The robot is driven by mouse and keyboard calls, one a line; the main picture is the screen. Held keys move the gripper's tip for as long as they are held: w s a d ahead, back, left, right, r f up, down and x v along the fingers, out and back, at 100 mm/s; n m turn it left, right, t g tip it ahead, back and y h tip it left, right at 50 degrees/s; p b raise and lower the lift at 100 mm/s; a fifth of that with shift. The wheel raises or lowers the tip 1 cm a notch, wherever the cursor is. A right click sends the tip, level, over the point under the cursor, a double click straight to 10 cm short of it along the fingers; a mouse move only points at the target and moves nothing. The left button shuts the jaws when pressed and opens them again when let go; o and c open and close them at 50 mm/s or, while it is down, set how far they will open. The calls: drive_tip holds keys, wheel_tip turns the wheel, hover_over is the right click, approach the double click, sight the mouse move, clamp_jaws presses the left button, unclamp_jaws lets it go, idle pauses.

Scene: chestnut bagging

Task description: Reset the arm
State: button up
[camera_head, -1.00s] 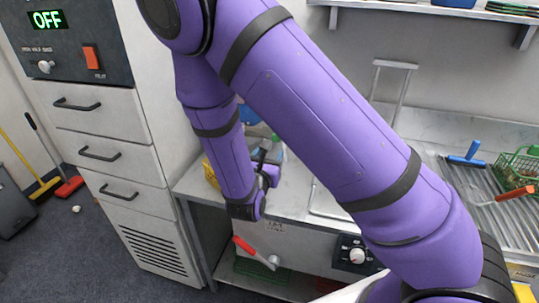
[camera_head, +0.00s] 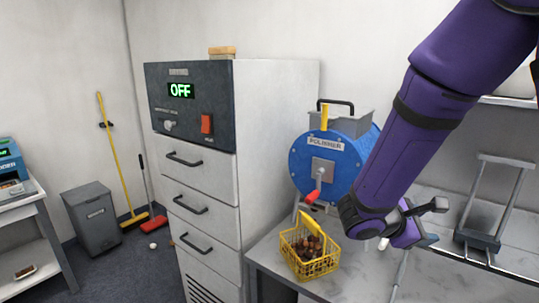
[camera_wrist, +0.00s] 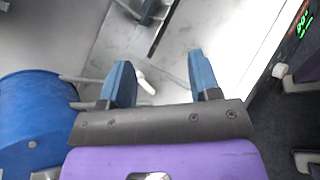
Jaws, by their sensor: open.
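My purple arm comes in from the upper right in the head view. My gripper (camera_head: 440,222) hangs over the metal counter (camera_head: 350,280), to the right of the blue polisher. In the wrist view my gripper (camera_wrist: 160,78) shows two blue-padded fingers spread apart. Nothing is between them but the counter behind, with a small white object (camera_wrist: 146,82) seen in the gap. That white object also shows just below my wrist in the head view (camera_head: 383,243).
The blue polisher (camera_head: 318,160) and a yellow basket of chestnuts (camera_head: 288,250) stand left of my gripper. A grey metal frame (camera_head: 492,205) stands right. A tall drawer cabinet (camera_head: 275,150) reading OFF is further left. Brooms and a grey bin (camera_head: 90,216) are by the wall.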

drive_tip(key=s+d+r+m+g+y, duration=0.2)
drive_tip(key=s+r+m+g+y, duration=0.1)
drive_tip(key=s+r+m+y, duration=0.55)
drive_tip(key=s+a+r+m+t+y, duration=0.4)
drive_tip(key=s+r+m+y, duration=0.1)
drive_tip(key=s, duration=0.5)
drive_tip(key=shift+a+r+m+t, duration=0.4)
drive_tip(key=shift+r+m, duration=0.45)
drive_tip(key=shift+f, duration=0.1)
idle(2.4)
